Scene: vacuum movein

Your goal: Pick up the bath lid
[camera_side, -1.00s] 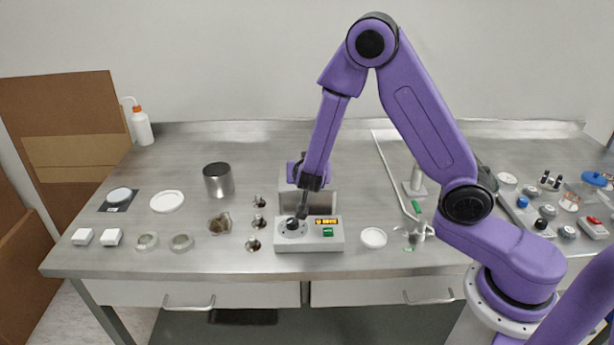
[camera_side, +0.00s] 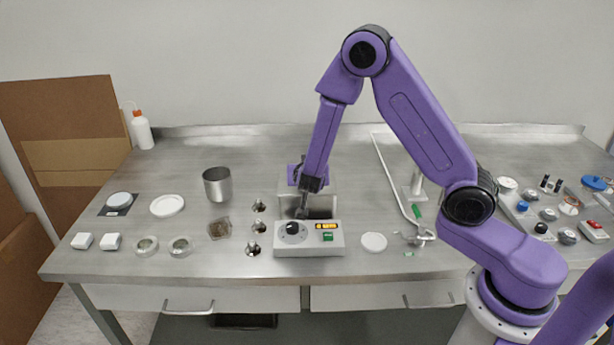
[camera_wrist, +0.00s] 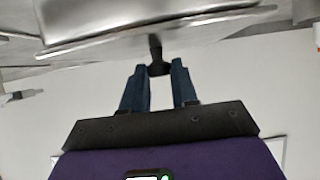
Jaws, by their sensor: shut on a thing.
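The bath (camera_side: 327,199) is a grey metal box at the middle of the bench, with a control panel at its front. My gripper (camera_side: 302,213) points down at it, just behind the panel's black dial. In the wrist view my gripper (camera_wrist: 158,70) is shut on a black knob. The knob joins a shiny metal sheet at the top of that view, which looks like the bath lid (camera_wrist: 130,35). In the side view the lid is too small and covered to make out, and I cannot tell whether it is clear of the bath.
The control panel (camera_side: 330,244) has a lit display and a green button. Left of it stand several small metal funnels (camera_side: 256,226), a steel beaker (camera_side: 217,186) and a white disc (camera_side: 167,206). Right are another white disc (camera_side: 374,242) and a metal stand (camera_side: 417,190).

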